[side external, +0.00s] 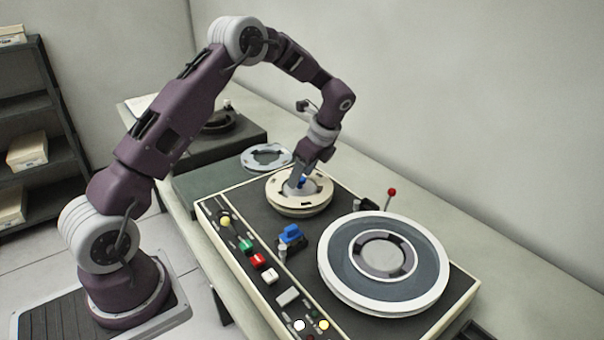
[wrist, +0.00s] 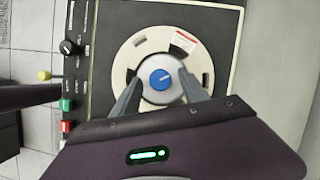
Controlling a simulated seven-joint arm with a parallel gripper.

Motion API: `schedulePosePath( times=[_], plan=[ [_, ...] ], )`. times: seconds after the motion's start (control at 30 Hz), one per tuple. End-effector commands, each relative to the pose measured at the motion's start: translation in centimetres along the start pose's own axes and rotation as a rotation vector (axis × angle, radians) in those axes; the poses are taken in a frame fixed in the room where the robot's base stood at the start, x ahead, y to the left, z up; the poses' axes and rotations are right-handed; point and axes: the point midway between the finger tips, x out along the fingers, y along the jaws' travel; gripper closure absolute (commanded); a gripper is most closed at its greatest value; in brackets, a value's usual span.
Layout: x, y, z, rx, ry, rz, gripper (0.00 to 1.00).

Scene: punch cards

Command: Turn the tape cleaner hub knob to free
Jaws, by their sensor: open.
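The tape cleaner (side external: 330,240) is a dark-topped machine with cream edges. Its hub knob (wrist: 160,79) is round and blue with a pale pointer mark, set on a grey hub in the middle of a cream reel (wrist: 126,61). In the wrist view the pointer aims to the upper right; no label for free can be read. My gripper (wrist: 160,88) is open over the reel, one finger to each side of the knob. The fingers look apart from the knob. In the side view my gripper (side external: 300,180) largely hides the knob, and only a bit of blue shows.
A larger white-rimmed reel (side external: 327,284) lies on the right. Coloured buttons (side external: 257,261) line the front edge. A loose grey ring (side external: 266,157) lies behind.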

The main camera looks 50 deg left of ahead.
Motion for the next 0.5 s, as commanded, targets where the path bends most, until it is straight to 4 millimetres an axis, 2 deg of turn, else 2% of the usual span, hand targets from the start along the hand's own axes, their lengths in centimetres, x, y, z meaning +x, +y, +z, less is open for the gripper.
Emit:
schedulePosePath(
  times=[0.23, 0.5],
  plan=[
    [0.18, 0.02, -0.01, -0.001, 0.000, 0.000, 0.48],
    [0.15, 0.02, -0.01, -0.002, 0.001, 0.000, 1.00]
  ],
)
